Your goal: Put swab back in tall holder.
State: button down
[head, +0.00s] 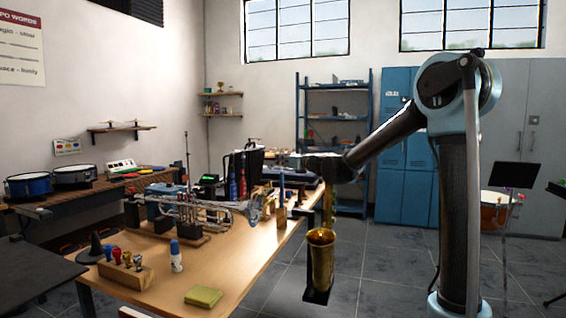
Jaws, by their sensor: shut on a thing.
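My arm reaches left from its column over the table's right edge. My gripper (291,162) is at its far end, small and dark in the head view. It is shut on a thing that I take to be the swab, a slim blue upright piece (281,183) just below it. A small wooden block (281,214) stands directly under that piece; I take it for the tall holder. I cannot tell whether the blue piece is in the block or above it.
The table's front right is clear.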

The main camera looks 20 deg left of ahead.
aim_at(282, 167)
jog(key=shift+f, duration=1.65)
dwell(0.9)
dwell(0.5)
jog(key=c, duration=1.5)
grip_release()
jog(key=shift+o, duration=0.2)
jog(key=v, duration=1.2)
